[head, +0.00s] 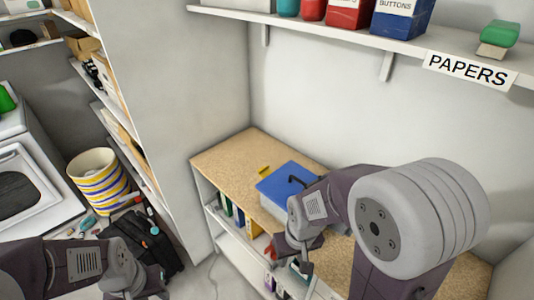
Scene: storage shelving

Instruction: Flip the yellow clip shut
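A small yellow piece (264,170), which looks like the yellow clip, shows on the tan desktop at the back edge of a blue flat-topped box (278,190). It is too small to tell whether it is open or shut. A dark handle-like bar (298,181) shows over the box top. My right gripper (288,262) points down in front of the desk's front edge, below and nearer than the box. Its dark fingers look spread apart, with nothing clearly held. My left gripper (148,292) is at the bottom left edge, mostly cut off, well away from the desk.
The tan desktop (232,160) is bare left of the box. Binders stand on a shelf (232,252) beneath it. A wall shelf with a "PAPERS" label (470,71) hangs above. At left are a striped basket (97,176), a black case (146,242) and a white appliance (22,160).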

